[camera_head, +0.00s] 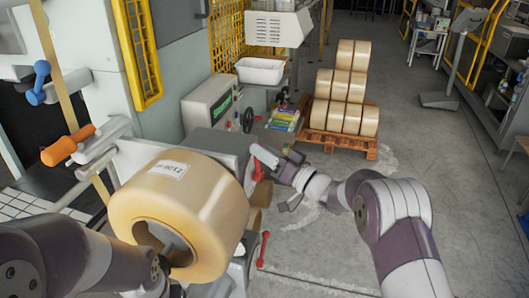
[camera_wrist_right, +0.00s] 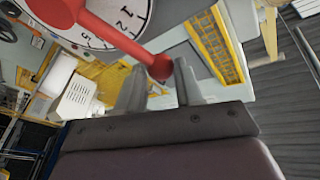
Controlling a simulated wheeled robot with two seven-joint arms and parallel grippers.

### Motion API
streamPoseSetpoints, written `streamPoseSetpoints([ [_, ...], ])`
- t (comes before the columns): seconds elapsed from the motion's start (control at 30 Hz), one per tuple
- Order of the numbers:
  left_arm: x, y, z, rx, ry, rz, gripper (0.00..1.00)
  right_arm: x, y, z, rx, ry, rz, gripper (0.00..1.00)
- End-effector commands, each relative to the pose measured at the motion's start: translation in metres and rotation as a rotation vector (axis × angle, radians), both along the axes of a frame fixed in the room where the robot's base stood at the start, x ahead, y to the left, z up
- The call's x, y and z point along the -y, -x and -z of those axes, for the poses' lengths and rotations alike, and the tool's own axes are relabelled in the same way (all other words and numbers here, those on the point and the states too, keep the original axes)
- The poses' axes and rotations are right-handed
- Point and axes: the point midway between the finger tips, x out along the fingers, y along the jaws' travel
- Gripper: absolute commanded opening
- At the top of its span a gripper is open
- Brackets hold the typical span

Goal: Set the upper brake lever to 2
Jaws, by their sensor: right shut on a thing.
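The upper brake lever (camera_head: 258,171) is red and sits at the right end of the unwind shaft, beside a large roll of tan tape (camera_head: 200,205). My right gripper (camera_head: 267,164) is at this lever. In the right wrist view the red lever (camera_wrist_right: 115,42) crosses a white numbered dial (camera_wrist_right: 132,12), and its knob lies between the fingers of my right gripper (camera_wrist_right: 157,78), which is shut on it.
A second red lever (camera_head: 263,249) stands lower down. An orange handle (camera_head: 68,146) and a blue one (camera_head: 38,82) are at left. A wooden pallet (camera_head: 340,143) with stacked tape rolls stands behind my right arm. The floor (camera_head: 450,180) at right is largely clear.

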Motion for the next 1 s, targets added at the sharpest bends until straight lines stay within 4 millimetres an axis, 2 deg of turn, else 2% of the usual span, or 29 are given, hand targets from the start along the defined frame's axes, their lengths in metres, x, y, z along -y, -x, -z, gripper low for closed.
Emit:
streamPoseSetpoints([
  [0.33, 0.0, 0.0, 0.0, 0.0, 0.0, 0.0, 1.0, -0.001, 0.0, 0.001, -0.005, -0.001, -0.003, 0.0],
  [0.37, 0.0, 0.0, 0.0, 0.0, 0.0, 0.0, 1.0, -0.001, 0.0, 0.001, -0.005, -0.001, -0.003, 0.42],
  [0.4, 0.0, 0.0, 0.0, 0.0, 0.0, 0.0, 1.0, -0.001, 0.001, 0.001, -0.005, -0.001, -0.003, 0.44],
  [0.87, 0.0, 0.0, 0.0, 0.0, 0.0, 0.0, 1.0, 0.0, 0.0, 0.0, -0.002, 0.0, -0.001, 0.44],
  [1.0, 0.0, 0.0, 0.011, 0.0, 0.0, 0.0, 1.0, 0.01, 0.008, 0.007, -0.001, -0.001, 0.001, 0.44],
])
